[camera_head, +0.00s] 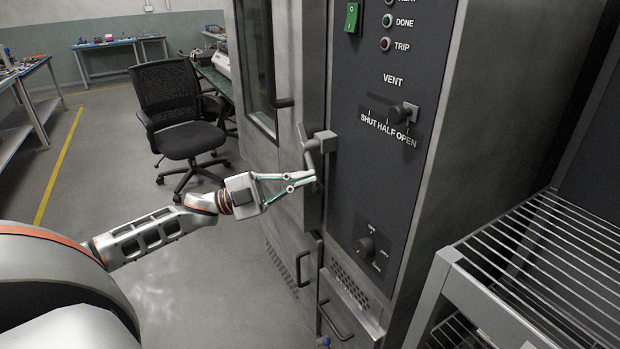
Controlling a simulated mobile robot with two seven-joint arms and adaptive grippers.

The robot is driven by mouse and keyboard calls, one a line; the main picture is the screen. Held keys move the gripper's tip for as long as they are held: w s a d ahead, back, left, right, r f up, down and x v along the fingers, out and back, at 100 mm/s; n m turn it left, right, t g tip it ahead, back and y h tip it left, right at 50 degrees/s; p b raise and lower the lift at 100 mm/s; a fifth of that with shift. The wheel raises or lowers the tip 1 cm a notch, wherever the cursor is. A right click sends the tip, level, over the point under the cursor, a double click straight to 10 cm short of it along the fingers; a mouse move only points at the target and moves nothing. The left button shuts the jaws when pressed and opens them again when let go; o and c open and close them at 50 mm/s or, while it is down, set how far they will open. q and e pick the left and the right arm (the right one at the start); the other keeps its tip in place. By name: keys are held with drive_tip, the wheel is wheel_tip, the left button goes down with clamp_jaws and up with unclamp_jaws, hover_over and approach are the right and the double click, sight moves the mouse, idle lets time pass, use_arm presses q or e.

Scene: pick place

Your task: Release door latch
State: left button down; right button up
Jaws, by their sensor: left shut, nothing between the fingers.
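A tall grey cabinet has a door (284,130) with a window on its left part and a dark control panel (352,195) on its right. The door latch (322,143) is a dark grey handle at the door's right edge, beside the panel. My left gripper (314,178) is shut and empty. Its fingertips are at the lower part of the latch; I cannot tell whether they touch it. My right gripper is not in view.
The panel carries a green switch (352,17), a vent lever (404,113) and a knob (366,246). A wire rack (545,250) stands at the right. A black office chair (180,110) stands on open floor at the left. Lower handles (303,268) stick out.

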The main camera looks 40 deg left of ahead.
use_arm(q)
drive_tip(key=a+m+g, duration=0.1)
drive_tip(key=m, duration=0.1)
drive_tip(key=w+a+f+m+g+y+b, duration=0.1)
drive_tip(key=m, duration=0.2)
drive_tip(key=a+m+g, duration=0.1)
drive_tip(key=m, duration=0.1)
drive_tip(key=shift+w+a+f+m+g+y, duration=0.3)
drive_tip(key=shift+a+f+m+y, duration=0.05)
drive_tip(key=shift+a+m+y, duration=0.05)
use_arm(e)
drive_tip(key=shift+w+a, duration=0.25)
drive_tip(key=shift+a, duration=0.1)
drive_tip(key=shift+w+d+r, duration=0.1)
